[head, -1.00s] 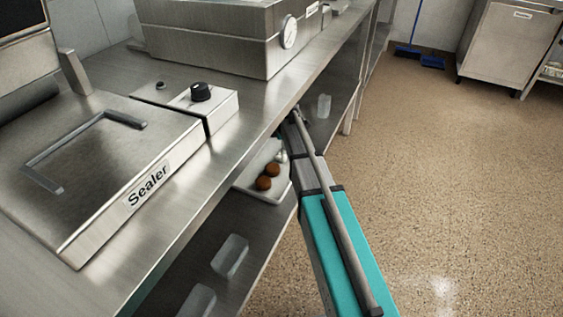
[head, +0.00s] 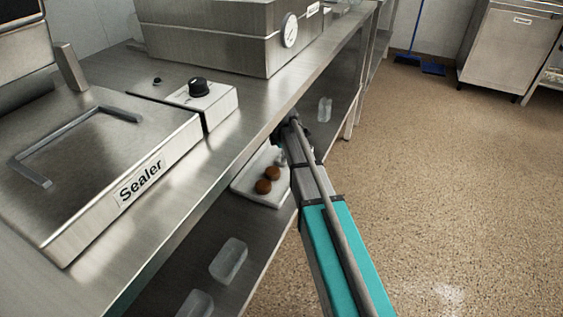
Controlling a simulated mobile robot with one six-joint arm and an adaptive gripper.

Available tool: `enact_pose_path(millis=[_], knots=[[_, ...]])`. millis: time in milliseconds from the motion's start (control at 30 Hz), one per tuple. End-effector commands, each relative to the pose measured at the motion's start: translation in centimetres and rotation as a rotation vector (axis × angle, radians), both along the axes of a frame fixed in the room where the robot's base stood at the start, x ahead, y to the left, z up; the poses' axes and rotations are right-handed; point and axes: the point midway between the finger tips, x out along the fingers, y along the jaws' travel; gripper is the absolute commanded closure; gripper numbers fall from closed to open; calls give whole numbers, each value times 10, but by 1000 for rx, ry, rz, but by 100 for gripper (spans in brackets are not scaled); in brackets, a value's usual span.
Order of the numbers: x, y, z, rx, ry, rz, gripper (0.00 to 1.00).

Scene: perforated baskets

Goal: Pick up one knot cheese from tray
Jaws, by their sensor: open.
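A white tray (head: 245,186) lies on the lower shelf under the steel counter. Two round brown pieces, which look like the knot cheese, sit on it side by side: one nearer the front (head: 263,187) and one just behind (head: 272,173). My arm reaches in from the lower right, and its end goes under the counter edge. My gripper (head: 281,157) shows only in small part above the back of the tray, behind the brown pieces. It is open and apart from them. The counter edge and my arm hide most of it and part of the tray.
The counter edge (head: 215,160) overhangs the shelf. Clear plastic containers stand on the shelf in front (head: 229,260) (head: 195,304) and farther back (head: 324,109). A sealer (head: 110,170) sits on the counter. The floor on the right is clear.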

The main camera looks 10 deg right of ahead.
Motion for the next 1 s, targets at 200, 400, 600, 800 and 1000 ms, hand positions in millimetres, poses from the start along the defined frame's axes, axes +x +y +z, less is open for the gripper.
enact_pose_path(millis=[200, 400, 600, 800, 1000], knots=[[4, -4, -16, 0, 0, -2, 0], [9, -6, -32, 0, 0, -2, 0], [11, -6, -45, 0, 0, -1, 0], [12, -6, -49, 0, 0, -1, 0], [12, -6, -48, 0, 0, -1, 0]])
